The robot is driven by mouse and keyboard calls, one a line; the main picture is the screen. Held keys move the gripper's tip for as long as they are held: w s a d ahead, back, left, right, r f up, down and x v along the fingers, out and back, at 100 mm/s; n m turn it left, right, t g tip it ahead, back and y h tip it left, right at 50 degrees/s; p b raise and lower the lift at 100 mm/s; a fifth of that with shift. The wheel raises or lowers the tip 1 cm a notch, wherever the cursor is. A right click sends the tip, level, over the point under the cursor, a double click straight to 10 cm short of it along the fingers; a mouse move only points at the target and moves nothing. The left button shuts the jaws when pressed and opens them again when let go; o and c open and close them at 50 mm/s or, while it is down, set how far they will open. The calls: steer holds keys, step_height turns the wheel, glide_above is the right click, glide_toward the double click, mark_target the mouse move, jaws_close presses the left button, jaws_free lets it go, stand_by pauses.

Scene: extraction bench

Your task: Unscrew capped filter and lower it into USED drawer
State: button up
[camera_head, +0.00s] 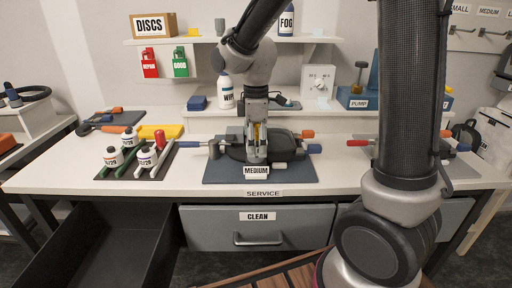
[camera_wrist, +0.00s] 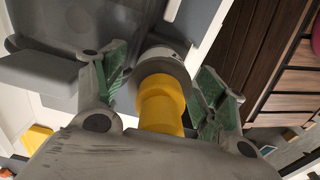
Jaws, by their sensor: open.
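My gripper (camera_head: 257,157) points down over the dark housing (camera_head: 236,148) on the MEDIUM mat. In the wrist view my gripper (camera_wrist: 163,85) is open, with green-padded fingers either side of a yellow cylinder (camera_wrist: 162,105) with a grey round collar (camera_wrist: 165,63). It looks like the capped filter; gaps show beside it, and I cannot tell whether anything touches. In the head view only a sliver of yellow shows between the fingers. A dark drawer (camera_head: 75,270) stands open at the lower left and looks empty; no USED label is visible.
The CLEAN drawer (camera_head: 215,240) is shut below the bench. Bottles stand in a rack (camera_head: 128,172) left of the mat (camera_head: 300,172). Coloured-handled tools lie beside the housing. A shelf with a white bottle (camera_head: 225,92) is behind. My arm hides part of the right side.

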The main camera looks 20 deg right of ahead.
steer(key=m, duration=1.5)
steer(key=shift+m, duration=0.3)
